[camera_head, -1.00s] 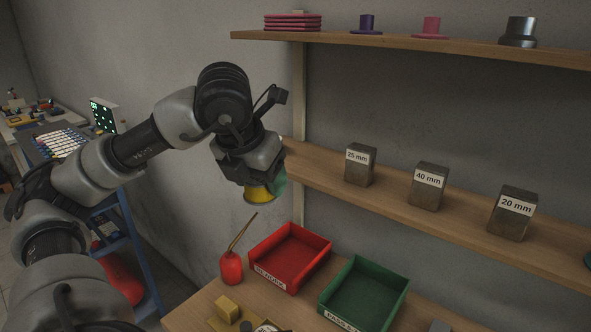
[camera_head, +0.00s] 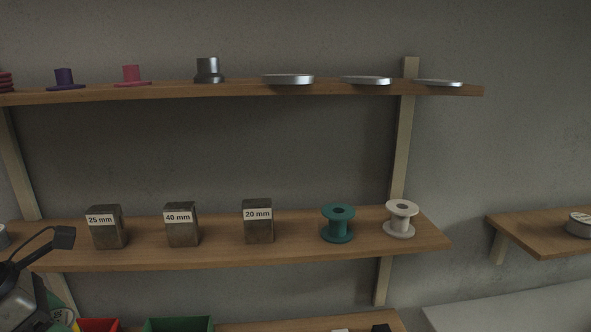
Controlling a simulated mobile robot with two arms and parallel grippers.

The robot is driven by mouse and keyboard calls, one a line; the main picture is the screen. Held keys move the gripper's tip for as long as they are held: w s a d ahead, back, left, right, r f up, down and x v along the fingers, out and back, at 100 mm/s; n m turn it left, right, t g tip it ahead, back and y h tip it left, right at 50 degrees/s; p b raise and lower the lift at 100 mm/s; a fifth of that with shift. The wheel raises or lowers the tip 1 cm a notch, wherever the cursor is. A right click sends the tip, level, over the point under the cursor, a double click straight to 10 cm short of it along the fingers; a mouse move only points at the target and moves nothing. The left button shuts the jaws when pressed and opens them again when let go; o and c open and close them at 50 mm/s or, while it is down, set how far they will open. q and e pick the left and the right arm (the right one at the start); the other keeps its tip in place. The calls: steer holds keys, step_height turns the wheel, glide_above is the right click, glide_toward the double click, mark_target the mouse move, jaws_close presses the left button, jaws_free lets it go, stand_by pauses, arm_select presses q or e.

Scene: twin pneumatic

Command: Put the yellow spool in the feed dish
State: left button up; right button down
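My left gripper (camera_head: 48,318) is at the lower left edge, mostly cut off by the frame. A sliver of the yellow spool (camera_head: 75,326) with a greenish part beside it shows at its fingers; the gripper appears shut on it. No vessel is readable as the feed dish. Shallow silver dishes (camera_head: 288,79), (camera_head: 365,80), (camera_head: 439,83) stand on the top shelf, and a round labelled tin (camera_head: 580,225) stands on the right-hand shelf; its label is too small to read. My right gripper is not in view.
The middle shelf (camera_head: 300,255) holds metal blocks marked 25 mm (camera_head: 107,235), 40 mm (camera_head: 182,232) and 20 mm (camera_head: 258,230), a teal spool (camera_head: 338,224) and a white spool (camera_head: 401,219). Red (camera_head: 98,325) and green (camera_head: 180,324) trays show below. The right shelf (camera_head: 535,240) has free room.

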arm_select(q)
steer(key=s+d+f+m+g+y, duration=0.1)
steer(key=d+f+m+g, duration=0.3)
steer(key=m, duration=0.9)
steer(key=s+d+f+m+g+y, duration=0.1)
steer(key=d+f+m+g, duration=0.3)
steer(key=d+f+m, duration=0.7)
step_height(320, 180, down, 2)
steer(key=m+y, duration=0.1)
steer(key=m, duration=0.2)
steer(key=shift+s, duration=0.15)
steer(key=shift+f, duration=0.15)
